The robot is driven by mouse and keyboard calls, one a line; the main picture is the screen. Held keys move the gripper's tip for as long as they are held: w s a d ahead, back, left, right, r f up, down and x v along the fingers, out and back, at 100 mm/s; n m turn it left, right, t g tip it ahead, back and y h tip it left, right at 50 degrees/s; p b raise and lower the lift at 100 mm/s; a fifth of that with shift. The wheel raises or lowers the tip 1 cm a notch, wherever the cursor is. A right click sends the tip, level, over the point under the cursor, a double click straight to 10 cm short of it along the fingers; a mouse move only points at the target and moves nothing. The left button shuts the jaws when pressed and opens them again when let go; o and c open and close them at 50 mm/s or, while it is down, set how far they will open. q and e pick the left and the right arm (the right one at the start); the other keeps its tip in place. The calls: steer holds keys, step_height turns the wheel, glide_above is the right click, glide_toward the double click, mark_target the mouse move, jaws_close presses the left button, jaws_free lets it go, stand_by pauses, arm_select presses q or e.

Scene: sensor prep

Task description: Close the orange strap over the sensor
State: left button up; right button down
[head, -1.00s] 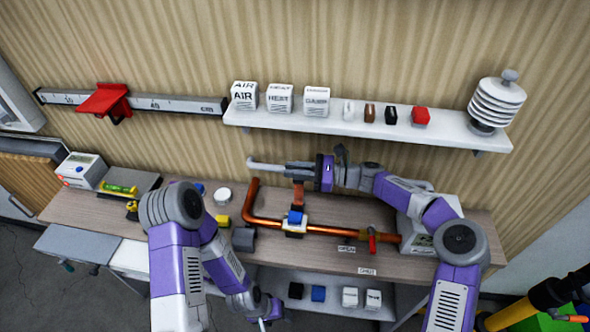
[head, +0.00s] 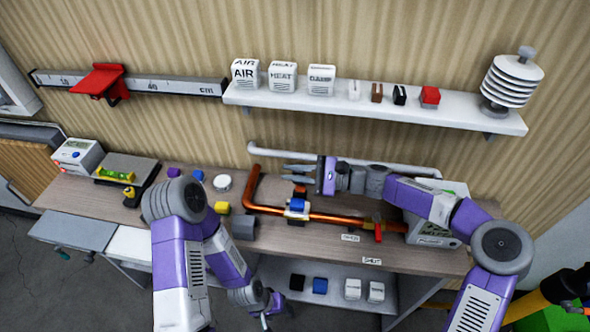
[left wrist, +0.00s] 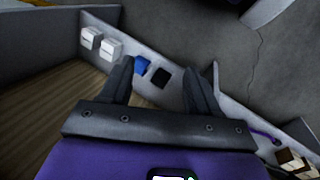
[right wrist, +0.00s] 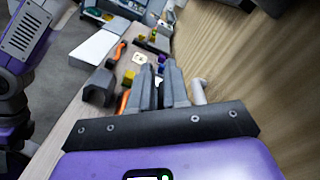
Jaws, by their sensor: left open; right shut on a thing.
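The sensor is a small blue block (head: 297,204) in a pale saddle on the copper pipe (head: 332,217). The orange strap (head: 300,191) shows just behind the blue block, below my right gripper's fingers. My right gripper (head: 290,170) comes in from the right above and behind the pipe, shut on the strap; its fingers hide the grip itself. In the right wrist view its fingers (right wrist: 162,85) are close together. My left gripper (head: 272,308) is low in front of the bench, open and empty; its spread fingers (left wrist: 160,85) show in the left wrist view.
A red-handled valve (head: 378,230) sits on the pipe's right part. The wall shelf (head: 450,112) is above; the lower shelf (head: 330,280) holds several small blocks.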

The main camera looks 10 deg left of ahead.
arm_select(q)
steer(key=shift+f+b, duration=0.35)
steer(key=shift+f, duration=0.1)
